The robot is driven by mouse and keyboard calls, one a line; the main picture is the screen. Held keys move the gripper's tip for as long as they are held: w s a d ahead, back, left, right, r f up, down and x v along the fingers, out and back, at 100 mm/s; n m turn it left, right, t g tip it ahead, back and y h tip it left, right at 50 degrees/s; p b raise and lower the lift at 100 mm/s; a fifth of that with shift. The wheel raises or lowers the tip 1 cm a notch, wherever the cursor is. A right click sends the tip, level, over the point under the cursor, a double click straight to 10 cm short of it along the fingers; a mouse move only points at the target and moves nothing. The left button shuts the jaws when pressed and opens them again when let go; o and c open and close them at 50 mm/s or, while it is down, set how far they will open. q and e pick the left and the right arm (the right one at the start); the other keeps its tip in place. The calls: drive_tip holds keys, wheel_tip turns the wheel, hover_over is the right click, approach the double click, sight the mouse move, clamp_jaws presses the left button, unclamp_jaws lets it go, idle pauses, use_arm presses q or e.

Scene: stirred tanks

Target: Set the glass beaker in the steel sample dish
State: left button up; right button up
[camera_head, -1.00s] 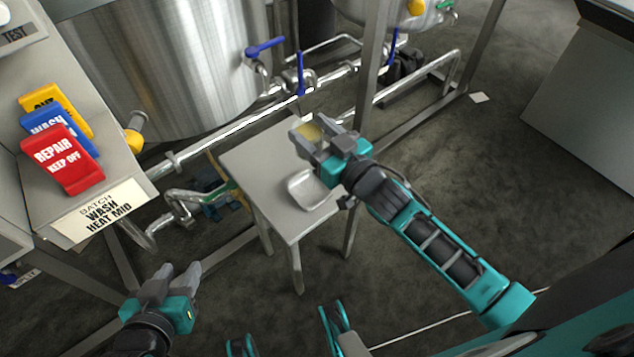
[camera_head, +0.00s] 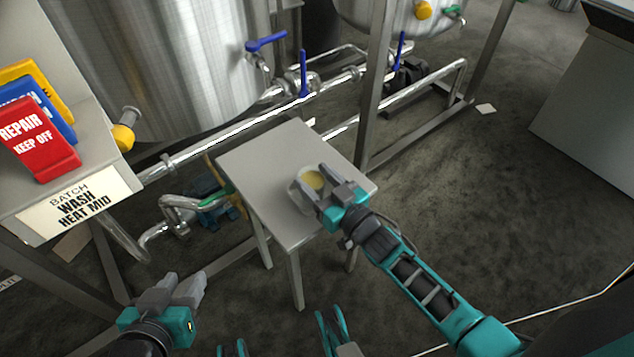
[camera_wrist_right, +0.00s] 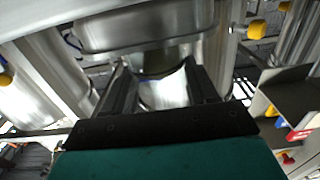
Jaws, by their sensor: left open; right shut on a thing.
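The glass beaker (camera_head: 313,180) has yellowish contents and is held between the fingers of my right gripper (camera_head: 322,186). It also shows between the fingers in the right wrist view (camera_wrist_right: 163,92). The steel sample dish (camera_head: 296,199) is on the small grey table, and the beaker and right gripper overlap it in the head view. Part of the dish is hidden, and I cannot tell whether the beaker touches it. My left gripper (camera_head: 186,287) is open and empty, low at the left, away from the table.
The small table (camera_head: 262,158) has bare surface around the dish. A large steel tank (camera_head: 170,60), pipes (camera_head: 250,128) and a frame post (camera_head: 375,90) stand behind it. Red, blue and yellow signs (camera_head: 35,140) are on a panel at the left.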

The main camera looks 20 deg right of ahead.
drive_tip(key=shift+r, duration=0.1)
drive_tip(key=shift+f, duration=0.2)
use_arm(q)
drive_tip(key=shift+w+a+r, duration=0.1)
drive_tip(key=shift+a, duration=0.05)
use_arm(e)
drive_tip(key=o, duration=1.3)
drive_tip(key=shift+c, duration=0.2)
drive_tip(key=shift+r, duration=0.25)
